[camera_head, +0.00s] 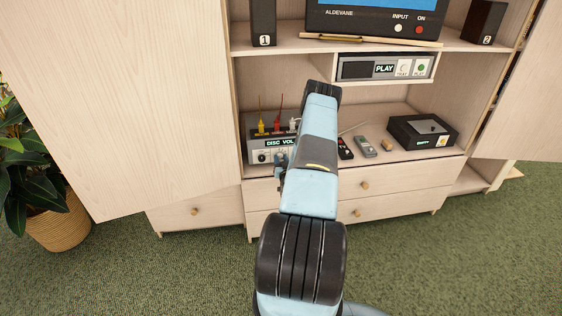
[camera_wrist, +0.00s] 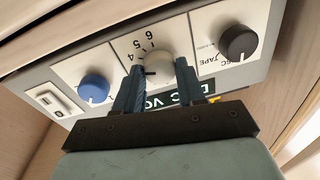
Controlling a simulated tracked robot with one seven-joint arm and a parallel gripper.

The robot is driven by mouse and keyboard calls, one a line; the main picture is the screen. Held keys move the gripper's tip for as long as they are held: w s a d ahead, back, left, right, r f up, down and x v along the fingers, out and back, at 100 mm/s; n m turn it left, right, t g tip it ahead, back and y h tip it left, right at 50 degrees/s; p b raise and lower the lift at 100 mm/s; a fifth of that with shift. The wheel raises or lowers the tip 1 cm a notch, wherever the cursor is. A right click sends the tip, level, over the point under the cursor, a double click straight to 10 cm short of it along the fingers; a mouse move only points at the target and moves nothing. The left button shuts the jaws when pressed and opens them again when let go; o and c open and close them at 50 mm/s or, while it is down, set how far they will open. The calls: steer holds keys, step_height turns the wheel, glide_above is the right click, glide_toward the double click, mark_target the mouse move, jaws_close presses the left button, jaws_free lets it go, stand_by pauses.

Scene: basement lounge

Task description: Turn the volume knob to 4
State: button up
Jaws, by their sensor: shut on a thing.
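The volume knob (camera_wrist: 154,62) is a pale round knob in the middle of the amplifier's front panel, seen upside down in the wrist view. My gripper (camera_wrist: 159,68) has one finger on each side of it and is shut on it. Scale digits 4, 5 and 6 show beside the knob. A short black mark on its lower left lies near the left finger, close to the 4 side; the exact setting is unclear. The amplifier (camera_head: 255,146) stands on the cabinet's lower shelf. Its display reads "DISC VOL", with the number hidden by my arm.
A blue knob (camera_wrist: 94,88) and a dark knob (camera_wrist: 238,42) flank the volume knob. Coloured plugs (camera_head: 277,126) stand on the amplifier. Remotes (camera_head: 364,147) and a black box (camera_head: 422,131) lie to the right. A cabinet door (camera_head: 130,100) stands open at left.

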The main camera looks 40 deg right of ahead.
steer(key=shift+a+m, duration=0.1)
steer(key=shift+m, duration=1)
steer(key=shift+f, duration=0.1)
steer(key=o, duration=1)
steer(key=shift+o, duration=0.2)
steer(key=shift+s, duration=0.1)
steer(key=v, duration=1.3)
steer(key=shift+s+a, duration=0.2)
